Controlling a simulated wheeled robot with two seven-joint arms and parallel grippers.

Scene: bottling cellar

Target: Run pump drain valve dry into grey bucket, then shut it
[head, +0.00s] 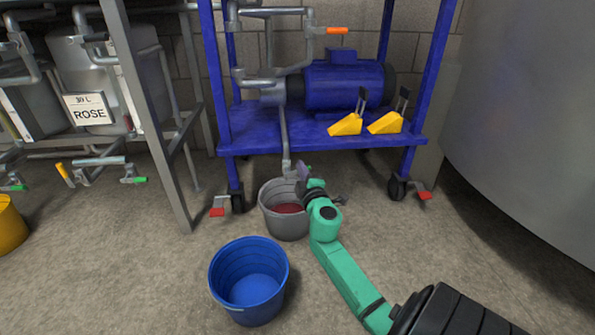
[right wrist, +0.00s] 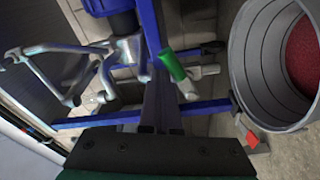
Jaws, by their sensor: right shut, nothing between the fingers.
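The blue pump (head: 343,82) sits on a blue wheeled cart, and its drain pipe (head: 285,135) runs down to above the grey bucket (head: 285,222). The bucket stands on the floor with dark red liquid (head: 288,209) inside; it also shows in the right wrist view (right wrist: 262,75). The drain valve's green handle (right wrist: 172,65) is just beyond my right fingertips (right wrist: 158,80), slightly right of them. My right gripper (head: 302,172) is shut and empty, above the bucket's rim. I cannot tell whether it touches the handle, or whether liquid is running. My left gripper is out of view.
An empty blue bucket (head: 248,285) stands in front of the grey one. Two yellow wedges (head: 346,125) lie on the cart shelf (head: 265,140). A rack with a ROSE tank (head: 90,109) is at left, a large tank (head: 530,100) at right.

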